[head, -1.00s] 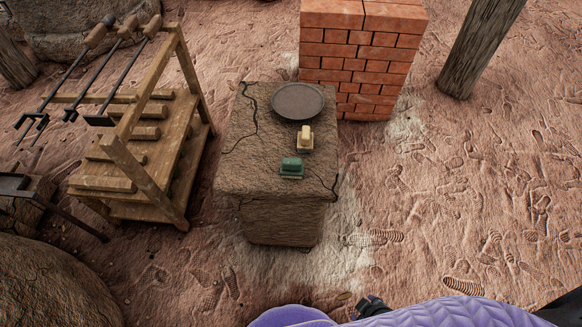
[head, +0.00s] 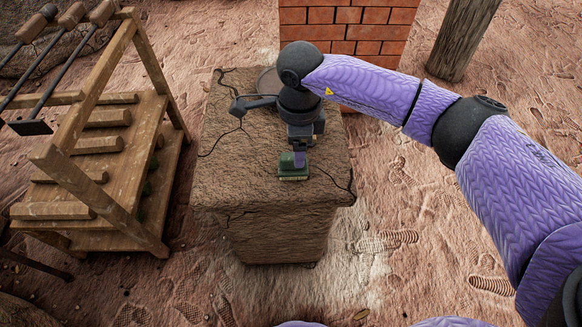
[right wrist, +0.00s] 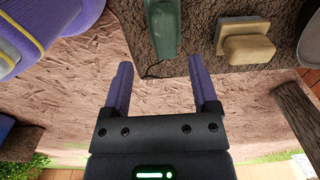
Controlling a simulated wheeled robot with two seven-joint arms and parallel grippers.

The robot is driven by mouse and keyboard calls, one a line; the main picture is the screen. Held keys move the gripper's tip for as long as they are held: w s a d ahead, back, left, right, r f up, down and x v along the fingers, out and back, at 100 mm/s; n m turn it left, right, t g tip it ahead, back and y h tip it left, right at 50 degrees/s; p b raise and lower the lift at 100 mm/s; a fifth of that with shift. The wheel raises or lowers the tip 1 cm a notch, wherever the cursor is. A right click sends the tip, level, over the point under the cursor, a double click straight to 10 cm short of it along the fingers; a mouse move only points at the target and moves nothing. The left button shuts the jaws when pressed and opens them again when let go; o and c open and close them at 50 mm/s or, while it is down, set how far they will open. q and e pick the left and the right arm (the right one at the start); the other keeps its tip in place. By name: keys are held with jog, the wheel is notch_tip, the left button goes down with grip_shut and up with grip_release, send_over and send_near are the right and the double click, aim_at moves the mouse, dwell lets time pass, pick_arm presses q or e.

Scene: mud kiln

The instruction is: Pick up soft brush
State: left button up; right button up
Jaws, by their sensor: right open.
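Two brushes lie on the mud block, and I cannot tell which one is the soft brush. The green brush (head: 293,171) is near the front of the block top. It also shows at the top of the right wrist view (right wrist: 164,25), ahead of the fingers. The cream brush (right wrist: 246,44) lies to its right there; in the head view my arm hides it. My right gripper (head: 299,158) is over the green brush, purple fingers pointing at it. In the wrist view the fingers (right wrist: 161,75) are spread and empty. My left gripper is out of view.
The cracked mud block (head: 230,180) stands on open ground. A dark round plate (head: 267,80) is at its back, mostly hidden by my arm. A wooden rack (head: 100,150) with long tools stands left. A brick stack (head: 350,40) is behind.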

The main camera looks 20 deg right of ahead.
aim_at(293, 165)
jog(key=f+b, duration=0.2)
jog(key=f, duration=0.1)
jog(key=f+b, duration=0.1)
jog(key=f, duration=0.1)
jog(key=shift+w+a+f, duration=0.15)
jog(key=shift+w+a, duration=0.2)
jog(key=shift+w, duration=0.05)
jog(key=shift+r, duration=0.25)
jog(key=c, duration=0.6)
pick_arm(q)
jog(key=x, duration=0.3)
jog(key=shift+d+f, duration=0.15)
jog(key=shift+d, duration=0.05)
pick_arm(e)
grip_shut()
